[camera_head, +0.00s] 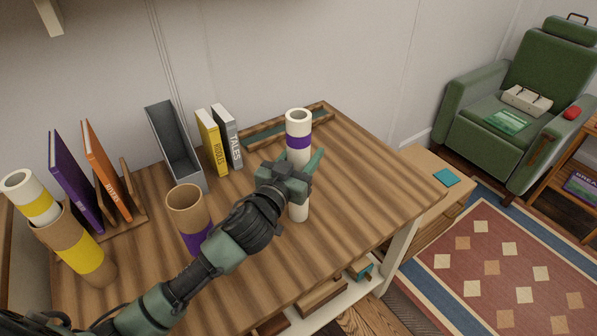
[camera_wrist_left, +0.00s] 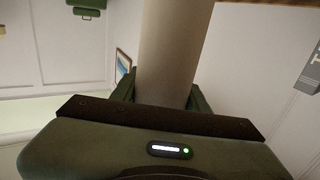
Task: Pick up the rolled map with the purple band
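The rolled map with the purple band (camera_head: 299,142) is a white tube standing upright near the middle of the wooden desk. Its lower end shows below my left gripper (camera_head: 300,172), which hides its middle part. In the left wrist view the pale map (camera_wrist_left: 172,50) runs between the two green fingers (camera_wrist_left: 165,92), one against each side. The left gripper looks shut on it. I cannot tell whether the map's lower end touches the desk. My right gripper is not in view.
A brown tube holder with a purple band (camera_head: 186,205) stands left of the map. Another brown holder (camera_head: 75,245) holds a yellow-banded map (camera_head: 30,197). Books (camera_head: 212,143), a grey file box (camera_head: 175,145) and a shallow tray (camera_head: 325,112) line the back. The desk's right side (camera_head: 375,180) is clear.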

